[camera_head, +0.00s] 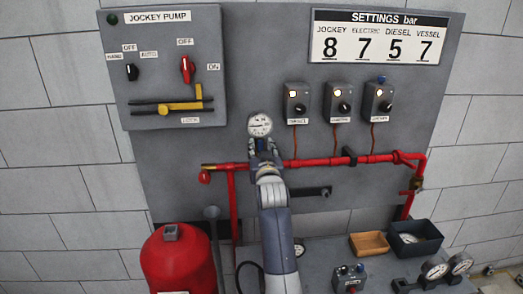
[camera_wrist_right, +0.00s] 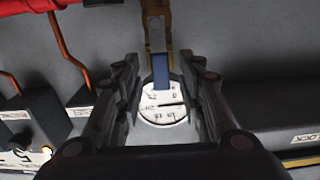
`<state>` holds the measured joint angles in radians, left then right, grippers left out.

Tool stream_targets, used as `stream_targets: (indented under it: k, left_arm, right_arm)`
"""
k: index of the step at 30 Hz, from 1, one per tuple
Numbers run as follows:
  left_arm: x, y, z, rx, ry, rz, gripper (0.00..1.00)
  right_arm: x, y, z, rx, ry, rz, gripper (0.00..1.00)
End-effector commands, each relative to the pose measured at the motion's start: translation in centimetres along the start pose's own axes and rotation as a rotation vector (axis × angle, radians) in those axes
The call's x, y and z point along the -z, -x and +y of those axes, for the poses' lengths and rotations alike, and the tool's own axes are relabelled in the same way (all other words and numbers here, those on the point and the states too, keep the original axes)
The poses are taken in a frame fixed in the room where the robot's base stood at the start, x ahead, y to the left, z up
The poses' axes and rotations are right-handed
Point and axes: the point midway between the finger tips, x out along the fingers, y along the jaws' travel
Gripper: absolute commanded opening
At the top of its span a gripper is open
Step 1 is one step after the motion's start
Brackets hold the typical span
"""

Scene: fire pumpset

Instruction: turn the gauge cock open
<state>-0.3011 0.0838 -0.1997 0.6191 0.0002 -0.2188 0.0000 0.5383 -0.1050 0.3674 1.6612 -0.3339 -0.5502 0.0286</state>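The round white pressure gauge (camera_head: 260,125) stands above the red pipe on the grey panel. It also shows between my fingers in the right wrist view (camera_wrist_right: 163,112). Its cock has a blue lever (camera_wrist_right: 160,71) on a brass body (camera_wrist_right: 154,24); the lever lines up with the stem. My right gripper (camera_head: 264,147) is just below the gauge in the head view and hides the cock there. In the wrist view my right gripper (camera_wrist_right: 160,62) is open, its fingers on either side of the lever, with gaps visible. My left gripper is not in view.
The red pipe (camera_head: 325,161) runs behind my right gripper. Three small switch boxes (camera_head: 338,103) sit right of the gauge, and the jockey pump panel (camera_head: 170,70) is at left. Below are a red vessel (camera_head: 178,262), a wooden tray (camera_head: 369,244) and a dark bin (camera_head: 429,247).

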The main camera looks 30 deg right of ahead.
Motion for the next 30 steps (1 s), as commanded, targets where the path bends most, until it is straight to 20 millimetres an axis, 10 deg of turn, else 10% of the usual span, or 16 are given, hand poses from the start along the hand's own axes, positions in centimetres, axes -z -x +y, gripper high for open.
stream_targets:
  k: [15,30]
  left_arm:
    - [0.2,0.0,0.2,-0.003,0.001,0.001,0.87]
    - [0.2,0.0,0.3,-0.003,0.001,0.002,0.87]
  right_arm:
    - [8.4,0.0,-0.2,0.000,-0.001,0.003,0.36]
    - [9.9,0.0,-0.2,0.000,-0.001,0.000,0.36]
